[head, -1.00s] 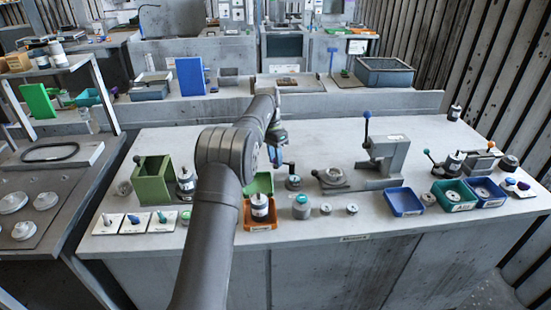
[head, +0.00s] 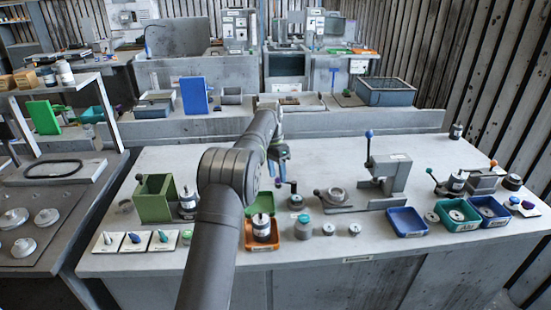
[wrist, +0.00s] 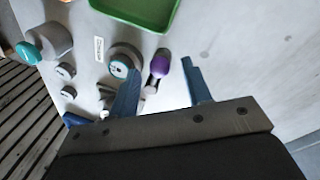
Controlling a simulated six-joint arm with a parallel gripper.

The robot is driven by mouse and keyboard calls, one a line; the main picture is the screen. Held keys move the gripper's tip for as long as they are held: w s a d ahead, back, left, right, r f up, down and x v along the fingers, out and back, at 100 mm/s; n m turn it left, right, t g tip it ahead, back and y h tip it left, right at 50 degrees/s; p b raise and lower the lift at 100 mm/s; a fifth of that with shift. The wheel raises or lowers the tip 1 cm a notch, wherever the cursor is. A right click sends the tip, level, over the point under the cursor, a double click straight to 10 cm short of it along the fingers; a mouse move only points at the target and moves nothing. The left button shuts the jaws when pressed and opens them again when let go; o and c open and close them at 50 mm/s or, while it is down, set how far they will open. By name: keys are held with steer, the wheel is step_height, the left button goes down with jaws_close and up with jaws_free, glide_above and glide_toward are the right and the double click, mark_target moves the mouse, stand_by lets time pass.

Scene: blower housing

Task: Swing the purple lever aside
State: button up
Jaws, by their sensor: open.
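The purple lever knob (wrist: 160,63) shows in the wrist view beside a round grey housing (wrist: 122,62) with a pale disc in its top. A short grey arm of the lever runs down from the knob in the picture. My gripper (wrist: 161,67) is open, with one blue finger left of the knob and one right of it. The knob appears in the gap, nearer the left finger; I cannot tell its depth or any contact. In the head view my gripper (head: 278,162) points down above the small housing (head: 295,200), with a dark knob (head: 279,183) just below.
An orange tray (head: 280,243) holding a dark-capped bottle stands in front, with a green tray (head: 262,203) behind it. A grey-teal canister (head: 303,228) and small round parts are to its right. A grey press with a blue-knobbed lever (head: 390,178) stands farther right.

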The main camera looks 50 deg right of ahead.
step_height(320, 180, up, 10)
steer(key=w, duration=0.2)
steer(key=shift+d, duration=0.2)
steer(key=shift+r, duration=0.15)
stand_by(0.7)
steer(key=f, duration=0.4)
steer(key=s+f, duration=0.1)
steer(key=f, duration=0.3)
steer(key=s+f, duration=0.1)
steer(key=f, duration=0.3)
steer(key=shift+s+a, duration=0.15)
steer(key=shift+a, duration=0.1)
steer(key=shift+r, duration=0.15)
